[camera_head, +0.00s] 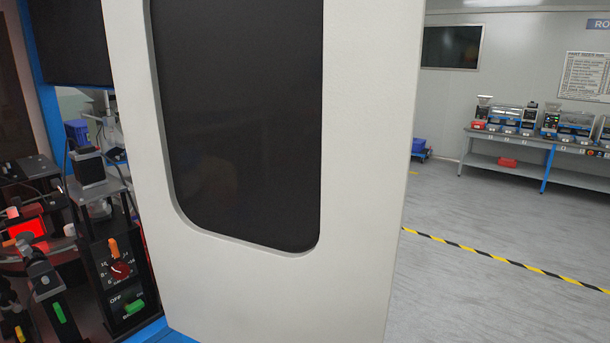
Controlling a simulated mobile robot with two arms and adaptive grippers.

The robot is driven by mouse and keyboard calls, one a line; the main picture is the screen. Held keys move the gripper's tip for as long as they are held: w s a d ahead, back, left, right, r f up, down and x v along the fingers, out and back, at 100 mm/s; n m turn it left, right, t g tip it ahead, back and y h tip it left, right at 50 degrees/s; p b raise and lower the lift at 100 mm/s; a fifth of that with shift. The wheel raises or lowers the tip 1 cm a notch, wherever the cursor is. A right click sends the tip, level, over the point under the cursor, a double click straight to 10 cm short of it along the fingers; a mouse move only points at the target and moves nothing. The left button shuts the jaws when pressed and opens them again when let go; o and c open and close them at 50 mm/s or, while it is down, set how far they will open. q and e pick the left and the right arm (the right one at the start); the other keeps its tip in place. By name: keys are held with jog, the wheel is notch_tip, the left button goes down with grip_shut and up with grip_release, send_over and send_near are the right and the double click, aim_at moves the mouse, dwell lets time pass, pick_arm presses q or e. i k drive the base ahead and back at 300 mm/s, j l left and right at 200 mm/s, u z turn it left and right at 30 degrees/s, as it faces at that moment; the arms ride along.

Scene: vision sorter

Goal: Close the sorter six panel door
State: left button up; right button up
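A large off-white door panel (365,180) with a dark rounded window (245,120) fills the middle of the head view. It stands open, out from the blue frame (40,50) of the sorter at the left. Part of the machine interior shows to the left of the panel, and the panel hides the rest. The panel's right edge borders the open room. I see neither of my grippers in this view.
Grey floor (480,285) with yellow-black tape (500,260) lies clear at right. A workbench (545,145) with devices stands farther back.

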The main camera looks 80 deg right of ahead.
aim_at(268, 144)
jog(key=k+l+u, duration=0.1)
jog(key=k+l, duration=0.7)
jog(key=k, duration=0.15)
jog(key=i+l+u, duration=0.1)
jog(key=l, duration=1.3)
jog(key=i+l, duration=0.2)
jog(key=l, duration=0.2)
